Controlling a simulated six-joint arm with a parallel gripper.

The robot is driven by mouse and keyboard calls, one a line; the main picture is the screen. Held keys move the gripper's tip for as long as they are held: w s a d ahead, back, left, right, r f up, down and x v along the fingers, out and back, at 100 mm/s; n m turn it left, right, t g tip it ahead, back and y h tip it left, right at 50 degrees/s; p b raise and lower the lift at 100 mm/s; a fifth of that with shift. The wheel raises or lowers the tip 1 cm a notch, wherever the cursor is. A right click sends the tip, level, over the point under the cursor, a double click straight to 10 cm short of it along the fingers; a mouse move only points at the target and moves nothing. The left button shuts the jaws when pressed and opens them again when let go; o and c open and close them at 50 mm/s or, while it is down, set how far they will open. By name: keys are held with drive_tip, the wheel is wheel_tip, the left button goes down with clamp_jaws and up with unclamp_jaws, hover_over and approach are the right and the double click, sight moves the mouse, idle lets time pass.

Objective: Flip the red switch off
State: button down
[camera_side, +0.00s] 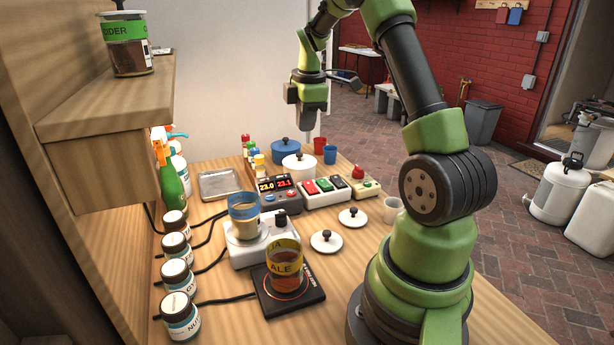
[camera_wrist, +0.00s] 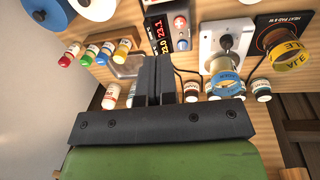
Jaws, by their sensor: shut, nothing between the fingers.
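A white switch box (camera_side: 326,198) stands on the wooden table in the side view. It has a red switch (camera_side: 309,187) at its left end, with a green one and dark ones to its right. Whether the red switch is tipped on or off is too small to tell. My gripper (camera_side: 308,128) hangs in the air above and behind the box, apart from it. In the wrist view my gripper (camera_wrist: 156,62) has its two dark fingers together with nothing between them. The red switch does not show in the wrist view.
A display unit (camera_side: 279,197) is left of the switch box, and a small device with a red button (camera_side: 358,174) is right. Pots, including a blue one (camera_side: 286,150), stand behind. A stirrer (camera_side: 253,245), a heat pad (camera_side: 312,297) and two lids are in front.

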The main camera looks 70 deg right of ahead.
sight(306, 184)
drive_tip(key=shift+s+d+f+n, duration=0.25)
drive_tip(key=shift+d+f+n, duration=0.05)
drive_tip(key=shift+d+f, duration=0.4)
drive_tip(key=f, duration=0.8)
drive_tip(key=w+d+f, duration=0.1)
drive_tip(key=f, duration=0.3)
drive_tip(key=shift+f, duration=0.1)
drive_tip(key=shift+w+f, duration=0.15)
drive_tip(key=shift+f, duration=0.65)
